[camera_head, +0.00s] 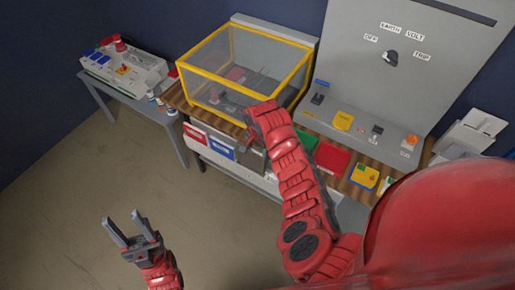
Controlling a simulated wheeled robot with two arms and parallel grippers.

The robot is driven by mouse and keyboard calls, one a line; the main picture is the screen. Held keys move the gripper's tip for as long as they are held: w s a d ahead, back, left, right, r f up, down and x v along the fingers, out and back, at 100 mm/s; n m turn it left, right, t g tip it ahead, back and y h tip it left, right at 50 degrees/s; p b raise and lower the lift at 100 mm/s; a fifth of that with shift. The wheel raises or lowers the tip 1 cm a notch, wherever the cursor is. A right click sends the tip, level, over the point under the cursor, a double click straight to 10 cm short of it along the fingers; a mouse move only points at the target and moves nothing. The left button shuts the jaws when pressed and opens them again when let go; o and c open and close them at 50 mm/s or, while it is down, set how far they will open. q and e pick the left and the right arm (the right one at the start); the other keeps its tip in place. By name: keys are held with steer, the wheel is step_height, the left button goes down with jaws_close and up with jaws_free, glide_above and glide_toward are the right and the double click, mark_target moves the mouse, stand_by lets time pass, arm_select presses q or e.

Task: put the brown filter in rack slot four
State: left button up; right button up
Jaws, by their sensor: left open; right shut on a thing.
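My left gripper (122,222) is open and empty over the bare floor at the lower left, away from the bench. My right arm reaches across to the bench front. My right gripper (256,141) is at the front edge, just below the yellow-framed clear box (187,83). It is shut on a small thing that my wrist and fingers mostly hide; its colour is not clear. I cannot pick out the brown filter for sure. A red panel (194,136) and a blue panel (222,150) sit along the bench front, left of my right gripper. I cannot tell the rack's slots apart.
A grey panel (360,75) with a dial stands at the back. A side table (158,108) at the left holds a device with a red knob. The floor is clear.

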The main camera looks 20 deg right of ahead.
mark_target(258, 159)
stand_by(0.4)
steer(key=shift+f, duration=0.85)
steer(key=shift+f+b, duration=1.35)
steer(key=shift+f, duration=1.05)
